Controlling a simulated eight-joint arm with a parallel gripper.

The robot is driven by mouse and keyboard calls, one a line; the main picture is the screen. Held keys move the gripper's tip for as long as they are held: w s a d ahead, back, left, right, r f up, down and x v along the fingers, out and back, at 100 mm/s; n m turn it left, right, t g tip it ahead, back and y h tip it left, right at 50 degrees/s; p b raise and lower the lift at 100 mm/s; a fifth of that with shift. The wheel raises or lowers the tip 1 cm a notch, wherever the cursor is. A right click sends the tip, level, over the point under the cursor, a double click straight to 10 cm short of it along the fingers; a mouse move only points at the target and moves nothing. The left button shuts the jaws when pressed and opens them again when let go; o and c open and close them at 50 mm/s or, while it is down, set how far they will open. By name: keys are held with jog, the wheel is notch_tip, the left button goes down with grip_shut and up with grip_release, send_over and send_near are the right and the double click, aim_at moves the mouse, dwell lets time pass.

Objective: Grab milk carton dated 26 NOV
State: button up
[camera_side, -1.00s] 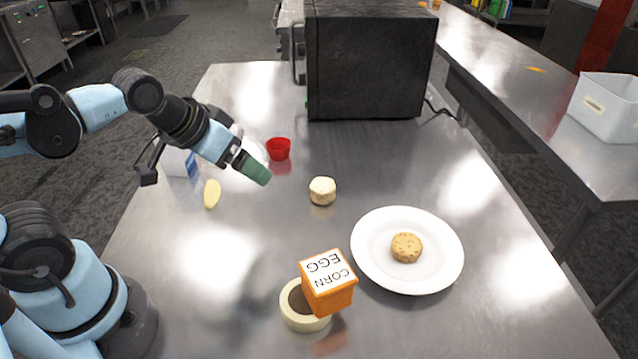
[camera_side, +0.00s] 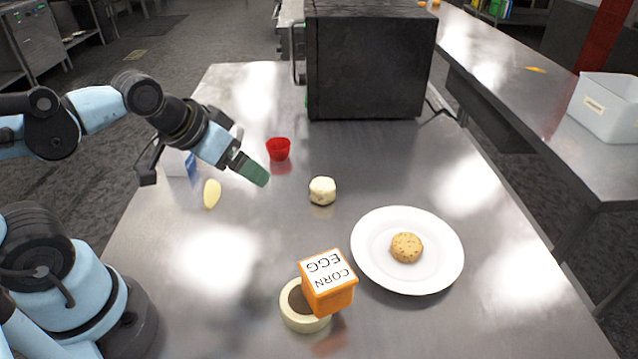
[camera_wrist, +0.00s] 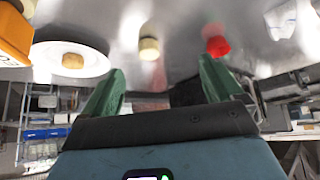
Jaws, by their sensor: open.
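A white and blue carton-like box (camera_side: 180,163) stands at the left of the steel table in the side view, mostly hidden behind my arm. No date can be read on it. A white object at the upper right edge of the wrist view (camera_wrist: 281,18) may be the same box. My gripper (camera_side: 262,180) hangs above the table, to the right of the box and apart from it. In the wrist view its two green fingers (camera_wrist: 160,82) are spread with nothing between them.
A yellow oval piece (camera_side: 212,194), red cup (camera_side: 278,149) and pale round piece (camera_side: 322,190) lie nearby. An orange box (camera_side: 328,285) sits on a round pale container (camera_side: 303,318). A white plate (camera_side: 440,270) holds a cookie (camera_side: 406,247). A black oven (camera_side: 368,65) stands behind.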

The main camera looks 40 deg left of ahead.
notch_tip(320, 180, up, 6)
jog(key=n+g, duration=0.7)
jog(key=n, duration=1.8)
send_over(175, 162)
jog(key=w+a, duration=0.2)
jog(key=shift+s+a, duration=0.1)
jog(key=shift+s, duration=0.15)
jog(key=shift+s+a+f+n, duration=0.1)
jog(key=shift+a+n, duration=0.15)
jog(key=shift+n, duration=0.15)
jog(key=shift+f, duration=0.3)
jog(key=f, duration=1.1)
jog(key=shift+w+d+f, duration=0.1)
jog(key=shift+w+f, duration=0.05)
jog(key=shift+w, duration=0.1)
jog(key=c, duration=1.4)
